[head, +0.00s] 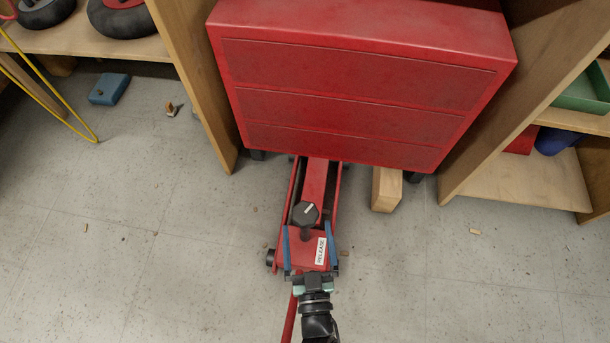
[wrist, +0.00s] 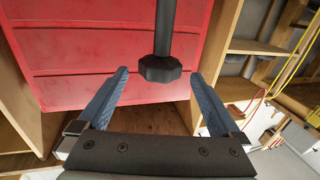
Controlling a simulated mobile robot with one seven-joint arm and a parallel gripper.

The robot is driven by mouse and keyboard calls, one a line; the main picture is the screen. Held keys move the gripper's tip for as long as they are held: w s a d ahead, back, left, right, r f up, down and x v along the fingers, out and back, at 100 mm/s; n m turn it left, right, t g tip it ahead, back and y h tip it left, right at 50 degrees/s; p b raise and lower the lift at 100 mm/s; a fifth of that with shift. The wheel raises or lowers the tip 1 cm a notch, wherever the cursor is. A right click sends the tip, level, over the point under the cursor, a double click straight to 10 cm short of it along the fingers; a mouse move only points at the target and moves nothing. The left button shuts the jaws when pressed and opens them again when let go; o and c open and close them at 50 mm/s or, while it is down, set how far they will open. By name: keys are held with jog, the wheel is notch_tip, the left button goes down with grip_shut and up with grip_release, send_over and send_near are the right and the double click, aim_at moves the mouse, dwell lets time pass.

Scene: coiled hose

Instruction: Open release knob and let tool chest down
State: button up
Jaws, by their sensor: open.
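The red tool chest (head: 360,95) stands between wooden shelf units, with the red jack (head: 314,180) reaching under its front. It also fills much of the wrist view (wrist: 110,40). The black faceted release knob (head: 306,213) sits on a short dark stem above the jack's near end, beside a white "RELEASE" label (head: 321,251). My gripper (head: 307,226) is open, its blue fingers on either side of the stem area. In the wrist view the knob (wrist: 160,69) shows between the open fingertips (wrist: 160,73), with visible gaps on both sides. Depth contact cannot be told.
A wooden block (head: 386,188) stands under the chest's front, right of the jack. Wooden shelves flank the chest, with wheels (head: 122,18) at left and a green tray (head: 585,92) at right. A blue block (head: 109,89) lies on the floor. The floor at left is mostly clear.

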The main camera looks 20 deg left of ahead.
jog(key=v, duration=0.5)
jog(key=shift+p, duration=0.35)
